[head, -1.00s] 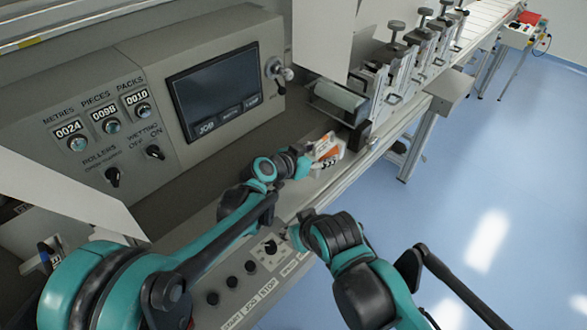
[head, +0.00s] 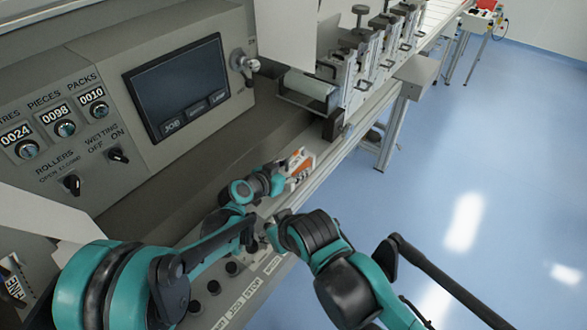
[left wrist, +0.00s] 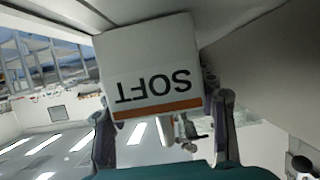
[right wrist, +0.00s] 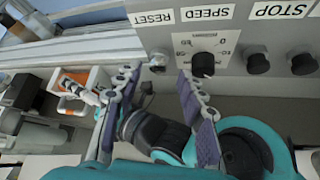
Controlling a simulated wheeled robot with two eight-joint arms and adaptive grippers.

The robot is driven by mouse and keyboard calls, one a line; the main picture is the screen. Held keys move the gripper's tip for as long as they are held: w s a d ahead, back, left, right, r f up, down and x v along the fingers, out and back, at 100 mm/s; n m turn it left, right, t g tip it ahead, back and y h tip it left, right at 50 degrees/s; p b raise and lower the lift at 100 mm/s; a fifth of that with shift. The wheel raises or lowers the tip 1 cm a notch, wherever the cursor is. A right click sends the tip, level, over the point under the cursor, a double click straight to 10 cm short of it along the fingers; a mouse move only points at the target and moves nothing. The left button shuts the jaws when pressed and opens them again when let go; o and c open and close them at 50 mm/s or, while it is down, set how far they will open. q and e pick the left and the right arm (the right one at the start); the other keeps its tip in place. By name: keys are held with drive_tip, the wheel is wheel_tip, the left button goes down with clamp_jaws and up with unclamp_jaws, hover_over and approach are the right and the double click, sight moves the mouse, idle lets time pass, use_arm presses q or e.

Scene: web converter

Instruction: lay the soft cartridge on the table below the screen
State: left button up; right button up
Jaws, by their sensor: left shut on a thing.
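The soft cartridge (head: 300,163) is a white and orange box; its SOFT label shows upside down in the left wrist view (left wrist: 150,60). My left gripper (head: 285,174) is shut on it, with a finger at either side in the left wrist view. It is near the front edge of the grey table (head: 205,165) below the dark screen (head: 178,85); I cannot tell whether it touches the table. My right gripper (right wrist: 158,88) is open and empty before the front button panel. The right wrist view also shows the cartridge (right wrist: 75,88).
A roller (head: 308,86) and its dark end block (head: 333,124) stand at the table's far end. The front panel carries knobs, including SPEED (right wrist: 203,62). White sheets hang at left and top. The table strip under the screen looks clear.

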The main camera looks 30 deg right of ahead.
use_arm(q)
drive_tip(key=shift+f, duration=0.15)
use_arm(e)
drive_tip(key=shift+f, duration=0.2)
use_arm(q)
drive_tip(key=o, duration=1.6)
use_arm(e)
drive_tip(key=shift+r, duration=0.1)
use_arm(q)
drive_tip(key=shift+a+r, duration=0.15)
drive_tip(key=shift+r, duration=0.15)
use_arm(e)
drive_tip(key=shift+r, duration=0.2)
use_arm(q)
drive_tip(key=p+v, duration=0.3)
drive_tip(key=v, duration=0.8)
drive_tip(key=shift+s+a+r, duration=0.15)
drive_tip(key=shift+a+r, duration=0.05)
drive_tip(key=shift+a, duration=0.05)
use_arm(e)
wheel_tip(320, 180, up, 3)
use_arm(q)
drive_tip(key=shift+s+f, duration=0.1)
use_arm(e)
drive_tip(key=shift+s, duration=0.1)
